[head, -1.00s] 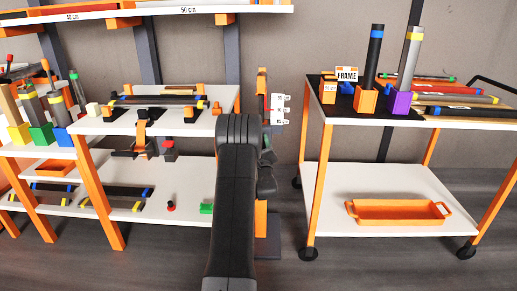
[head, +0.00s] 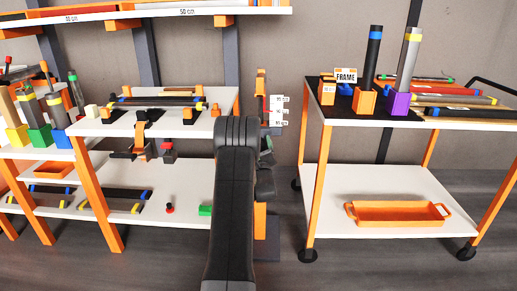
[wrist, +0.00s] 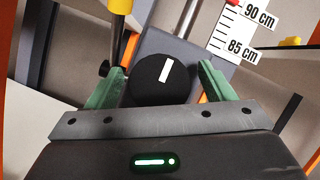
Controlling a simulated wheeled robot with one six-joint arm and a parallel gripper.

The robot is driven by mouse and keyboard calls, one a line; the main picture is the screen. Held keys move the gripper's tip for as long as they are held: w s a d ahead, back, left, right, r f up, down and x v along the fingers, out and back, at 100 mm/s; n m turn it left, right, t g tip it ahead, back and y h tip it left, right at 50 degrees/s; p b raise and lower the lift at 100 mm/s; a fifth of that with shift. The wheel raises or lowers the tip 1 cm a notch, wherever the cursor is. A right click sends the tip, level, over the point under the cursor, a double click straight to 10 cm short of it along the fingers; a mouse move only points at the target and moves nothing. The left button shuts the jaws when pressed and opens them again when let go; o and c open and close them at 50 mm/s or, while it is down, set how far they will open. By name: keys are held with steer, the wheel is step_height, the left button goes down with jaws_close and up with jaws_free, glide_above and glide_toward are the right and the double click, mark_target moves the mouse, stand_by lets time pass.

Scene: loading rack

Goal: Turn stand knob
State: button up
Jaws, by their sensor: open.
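The stand knob (wrist: 161,80) is a round black knob with a white mark tilted slightly right of upright, seen in the wrist view. It sits in front of a grey block on the stand. My gripper (wrist: 160,82) is open, with one green finger on each side of the knob. A gap shows on the right; the left finger is closer, and I cannot tell whether it touches. In the head view the stand (head: 261,95) is an orange upright with white height labels (head: 279,111). My arm hides the knob and most of my gripper there.
In the wrist view a metal rod with a yellow end (wrist: 120,8) stands by the left finger. A white scale (wrist: 240,30) reads 90 cm and 85 cm. In the head view a cart (head: 415,125) stands right and a workbench (head: 105,124) left.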

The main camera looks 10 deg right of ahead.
steer(key=p+v, duration=0.2)
steer(key=v, duration=1.2)
steer(key=shift+w+r, duration=0.1)
steer(key=shift+w, duration=0.1)
steer(key=b+x, duration=0.2)
steer(key=x, duration=1.1)
steer(key=shift+w+r, duration=0.1)
steer(key=shift+w, duration=0.2)
steer(key=shift+s, duration=0.15)
